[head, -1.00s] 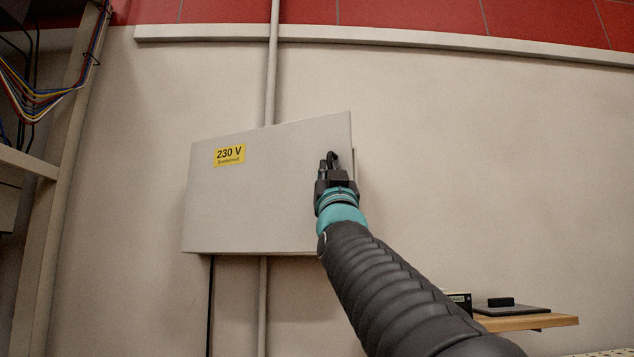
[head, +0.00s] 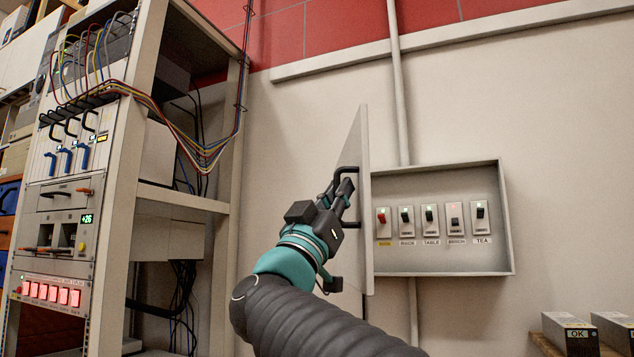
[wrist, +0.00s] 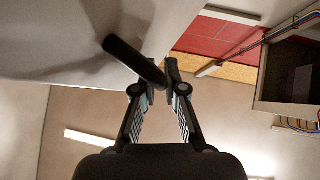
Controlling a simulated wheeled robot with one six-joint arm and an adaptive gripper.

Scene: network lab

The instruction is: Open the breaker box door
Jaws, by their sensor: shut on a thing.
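The breaker box (head: 442,271) hangs on the wall, its front uncovered. A row of several labelled switches (head: 430,218) shows inside. Its pale door (head: 358,135) stands swung out at the box's left side, seen nearly edge-on in the head view. My gripper (head: 343,190) is shut on the dark door handle (head: 348,169), on the door's left-facing outer side. In the wrist view the handle (wrist: 130,58) is a dark bar between my fingertips (wrist: 157,76), and the door panel (wrist: 60,30) fills the upper left.
A tall equipment rack (head: 130,170) with coloured cables (head: 190,145) stands to the left of the door and my arm. Small labelled boxes (head: 570,332) sit at the lower right. A vertical conduit (head: 400,90) runs above the breaker box. The wall right of it is bare.

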